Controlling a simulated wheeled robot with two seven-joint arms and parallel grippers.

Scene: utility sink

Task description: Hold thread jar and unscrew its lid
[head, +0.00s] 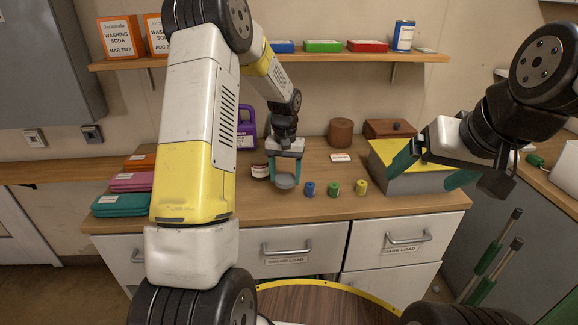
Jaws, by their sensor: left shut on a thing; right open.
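My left gripper (284,176) points down at the worktop with its teal fingers on either side of a small round jar with a grey top (286,182), and it is shut on it. The jar appears to be the thread jar; its body is mostly hidden under the top and behind the fingers. Three thread spools stand in a row to its right: blue (309,189), green (334,189) and yellow (361,187). My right gripper (434,172) is open and empty, well to the right, in front of a grey box with a yellow top (402,178).
A round brown container (341,132) and brown box (389,129) stand at the back. Folded cloths (121,204) lie left. A shelf (290,59) runs above.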

